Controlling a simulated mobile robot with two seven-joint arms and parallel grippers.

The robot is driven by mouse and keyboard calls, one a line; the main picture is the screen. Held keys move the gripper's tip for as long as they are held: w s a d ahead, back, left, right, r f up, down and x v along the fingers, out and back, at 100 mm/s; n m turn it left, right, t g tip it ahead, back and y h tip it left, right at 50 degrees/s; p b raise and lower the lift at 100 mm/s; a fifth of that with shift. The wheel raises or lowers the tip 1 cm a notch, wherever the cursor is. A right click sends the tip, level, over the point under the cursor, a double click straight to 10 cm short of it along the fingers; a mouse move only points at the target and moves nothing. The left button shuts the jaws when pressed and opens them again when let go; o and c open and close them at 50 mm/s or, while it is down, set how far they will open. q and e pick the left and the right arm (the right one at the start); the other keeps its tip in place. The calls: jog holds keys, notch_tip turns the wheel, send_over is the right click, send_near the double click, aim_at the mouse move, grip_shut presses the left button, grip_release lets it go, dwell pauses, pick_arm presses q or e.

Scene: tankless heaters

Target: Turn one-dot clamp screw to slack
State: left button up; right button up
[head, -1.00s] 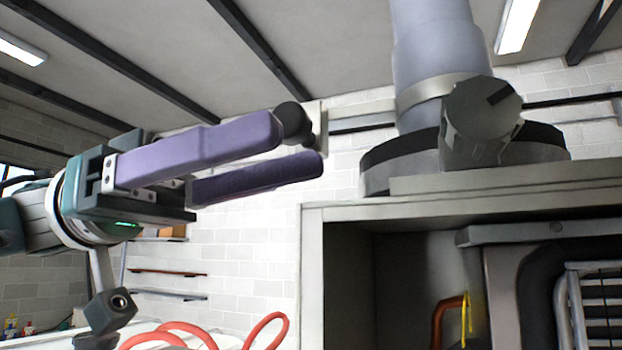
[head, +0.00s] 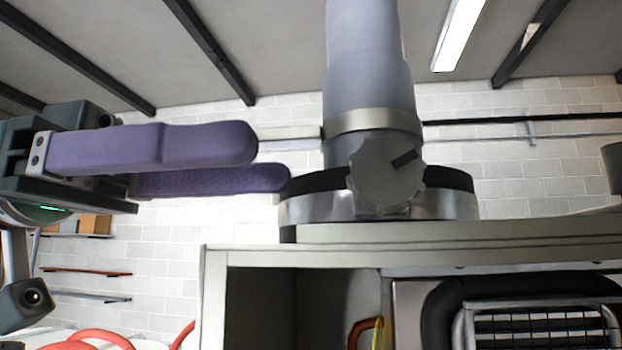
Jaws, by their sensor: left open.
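A dark pointer mark shows at the knob's upper right. I cannot make out any dots. My left gripper (head: 271,162) comes in from the left with two purple fingers. It is open and empty, its fingertips pointing at the knob. In the picture a gap separates the fingertips from the knob's left side. My right gripper is not in view.
The pipe rises from a dark and metal collar (head: 450,200) on top of the heater cabinet (head: 300,260). The open cabinet front shows a copper pipe and a black-framed grille. Red hoses (head: 100,337) lie at lower left. The wall behind is white brick.

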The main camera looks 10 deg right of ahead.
aim_at(355, 160)
pick_arm(q)
jog(key=b+x, duration=0.1)
jog(key=x, duration=0.5)
jog(key=shift+s+d+f, duration=0.1)
jog(key=shift+d, duration=0.15)
jog(key=shift+c, duration=0.4)
grip_shut()
